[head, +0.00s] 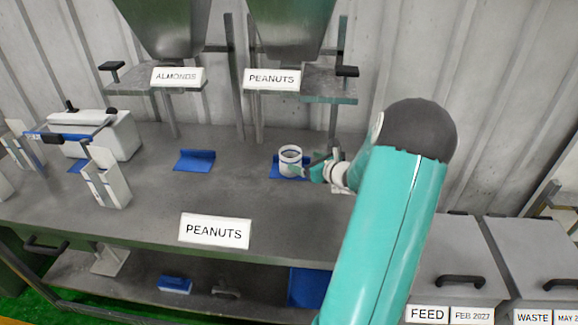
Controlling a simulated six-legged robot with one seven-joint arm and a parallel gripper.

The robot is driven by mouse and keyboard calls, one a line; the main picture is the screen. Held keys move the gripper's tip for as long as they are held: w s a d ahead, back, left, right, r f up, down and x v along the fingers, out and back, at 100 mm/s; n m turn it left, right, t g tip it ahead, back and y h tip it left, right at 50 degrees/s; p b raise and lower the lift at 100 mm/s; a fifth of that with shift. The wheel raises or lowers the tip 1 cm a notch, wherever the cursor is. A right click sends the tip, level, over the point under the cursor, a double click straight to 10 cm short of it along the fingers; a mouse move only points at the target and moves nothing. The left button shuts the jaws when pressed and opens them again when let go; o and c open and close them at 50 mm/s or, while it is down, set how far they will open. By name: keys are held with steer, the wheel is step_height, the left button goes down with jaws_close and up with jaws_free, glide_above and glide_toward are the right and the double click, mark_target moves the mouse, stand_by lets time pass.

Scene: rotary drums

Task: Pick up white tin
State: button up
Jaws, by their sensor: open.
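The white tin (290,161) stands upright on a blue holder (275,173) on the grey workbench, below the peanuts hopper. It is round, with an open dark top and a dark band. My gripper (311,168) is just to the right of the tin, at the end of my teal arm, with its jaws open. The fingers are small in this view and I cannot tell whether they touch the tin or reach around it.
Another blue holder (194,160) sits empty to the left. A white machine (103,135) stands at the far left. A hopper shelf (328,98) and posts rise behind the tin. Grey feed (455,262) and waste (535,262) bins stand at the right. The bench's middle is clear.

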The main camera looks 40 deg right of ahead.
mark_target(284, 154)
steer(key=x, duration=0.8)
steer(key=shift+w+a+f, duration=0.15)
steer(key=shift+w+f, duration=0.05)
steer(key=shift+w, duration=0.15)
steer(key=c, duration=1.3)
steer(key=shift+o, duration=0.2)
steer(key=shift+r, duration=0.15)
